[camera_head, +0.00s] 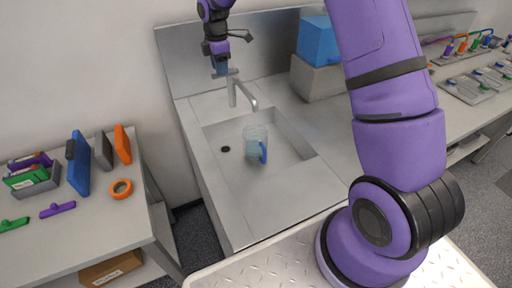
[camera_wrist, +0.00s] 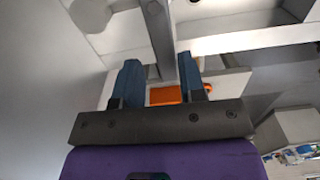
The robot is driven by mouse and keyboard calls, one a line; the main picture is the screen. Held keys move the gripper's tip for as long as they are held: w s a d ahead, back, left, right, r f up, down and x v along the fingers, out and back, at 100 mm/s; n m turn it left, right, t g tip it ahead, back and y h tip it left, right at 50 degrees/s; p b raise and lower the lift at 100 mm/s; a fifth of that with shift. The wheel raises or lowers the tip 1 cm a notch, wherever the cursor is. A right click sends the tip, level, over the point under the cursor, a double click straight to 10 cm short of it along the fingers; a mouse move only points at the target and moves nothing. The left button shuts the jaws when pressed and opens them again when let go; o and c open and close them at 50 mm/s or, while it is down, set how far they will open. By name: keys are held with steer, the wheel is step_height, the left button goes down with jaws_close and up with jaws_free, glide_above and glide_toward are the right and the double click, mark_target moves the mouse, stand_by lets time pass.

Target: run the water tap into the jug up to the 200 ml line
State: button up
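The clear jug (camera_head: 253,137) with a blue handle (camera_head: 263,152) stands in the sink basin (camera_head: 290,140), under or near the end of the grey tap spout (camera_head: 250,101). No water stream shows, and the jug's level and 200 ml line are too small to read. My gripper (camera_head: 221,70) is at the top of the tap, behind the spout. In the wrist view my gripper (camera_wrist: 159,75) has its two blue fingers apart, with a grey bar of the tap (camera_wrist: 160,40) between them. I cannot tell whether either finger touches it.
A steel splashback (camera_head: 185,65) rises behind the sink. A blue box (camera_head: 318,41) sits on a grey block to the right. A side table at left holds an orange ring (camera_head: 121,188) and upright panels. An orange piece (camera_wrist: 166,95) shows beyond the fingers.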

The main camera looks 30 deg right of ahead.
steer(key=shift+w+r, duration=0.15)
steer(key=shift+r, duration=2.4)
steer(key=shift+r, duration=0.1)
steer(key=s+d+r+m+t, duration=0.35)
steer(key=s+r+m, duration=0.55)
steer(key=s+r, duration=1)
steer(key=s+d+f+m+t, duration=0.1)
steer(key=s+m, duration=0.3)
steer(key=s, duration=0.8)
steer(key=s+d+f+m+t, duration=0.1)
steer(key=s+m, duration=0.3)
steer(key=s, duration=0.9)
steer(key=shift+d+m, duration=0.4)
steer(key=shift+d, duration=0.25)
